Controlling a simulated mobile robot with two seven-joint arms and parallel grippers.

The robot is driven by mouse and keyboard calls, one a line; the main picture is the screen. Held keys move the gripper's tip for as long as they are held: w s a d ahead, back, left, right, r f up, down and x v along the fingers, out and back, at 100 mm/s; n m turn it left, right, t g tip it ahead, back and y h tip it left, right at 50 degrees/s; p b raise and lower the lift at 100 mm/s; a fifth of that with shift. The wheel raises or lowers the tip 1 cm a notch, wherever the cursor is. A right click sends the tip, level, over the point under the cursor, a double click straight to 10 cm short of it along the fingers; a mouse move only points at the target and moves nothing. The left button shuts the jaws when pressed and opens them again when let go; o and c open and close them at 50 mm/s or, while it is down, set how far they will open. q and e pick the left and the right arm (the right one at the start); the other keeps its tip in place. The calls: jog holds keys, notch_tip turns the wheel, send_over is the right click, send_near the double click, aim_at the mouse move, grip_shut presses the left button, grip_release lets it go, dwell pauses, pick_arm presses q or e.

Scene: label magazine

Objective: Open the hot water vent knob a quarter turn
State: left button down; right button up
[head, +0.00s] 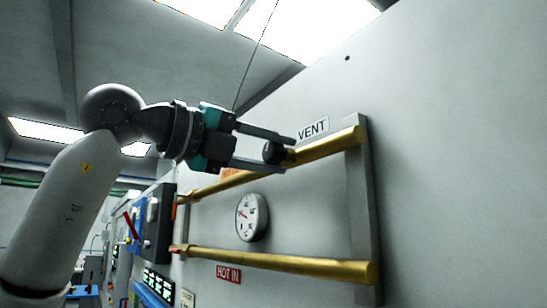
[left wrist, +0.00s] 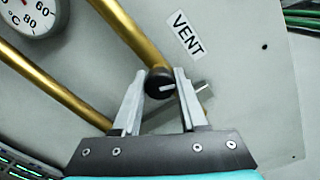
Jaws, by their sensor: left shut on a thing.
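The hot water vent knob (left wrist: 159,82) is a small black round knob with a white pointer line, on the upper brass pipe. It also shows in the head view (head: 273,152). A VENT label (head: 313,130) is on the wall just above it. My left gripper (head: 284,154) reaches in from the left and is shut on the knob, with one finger on each side. In the left wrist view the white line on the knob lies nearly level. My right gripper is not in view.
A lower brass pipe (head: 290,264) with a HOT IN label (head: 228,274) runs below. A round dial gauge (head: 252,217) sits between the pipes. A grey upright bracket (head: 361,205) stands at their right end. The wall to the right is bare.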

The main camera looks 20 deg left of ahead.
pick_arm(q)
jog(key=shift+n, duration=0.5)
jog(key=shift+c, duration=2.3)
grip_release()
jog(key=shift+s+a, duration=0.1)
jog(key=shift+s+a+b, duration=0.2)
jog(key=shift+s+b, duration=0.05)
jog(key=shift+b, duration=0.05)
jog(key=b+v, duration=0.2)
jog(key=v, duration=1.2)
jog(key=shift+s+b, duration=0.15)
jog(key=shift+b, duration=0.15)
jog(key=shift+a, duration=0.1)
